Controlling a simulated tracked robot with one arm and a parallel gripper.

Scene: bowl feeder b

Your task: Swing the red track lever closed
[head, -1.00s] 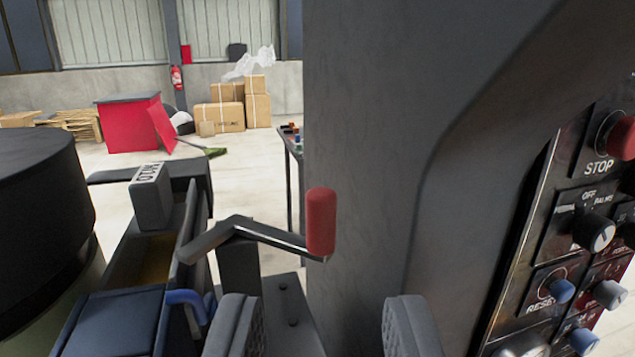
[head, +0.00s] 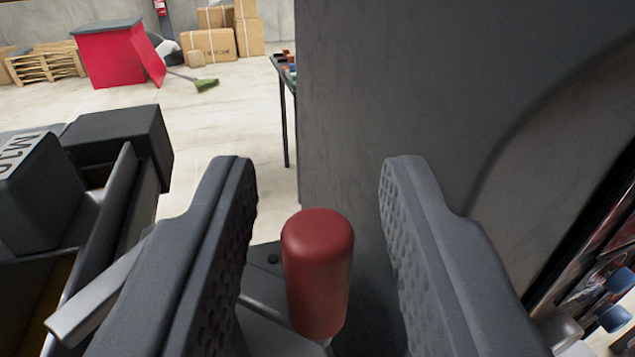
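The red handle of the track lever (head: 318,272) stands upright in the lower middle of the head view. Its grey metal arm (head: 100,290) runs off to the left, partly hidden behind my left finger. My gripper (head: 318,190) is open, with one textured finger on each side of the red handle. Gaps show between the handle and both fingers. The lever's pivot is hidden behind my left finger. The dark track (head: 120,225) with raised side walls lies at the left.
A grey block marked M10 (head: 30,190) sits by the track at the left. A large dark grey housing (head: 420,80) rises close on the right, with a control panel (head: 600,260) at its right edge. Behind are a table (head: 285,110), a red counter (head: 110,55) and cardboard boxes (head: 212,45).

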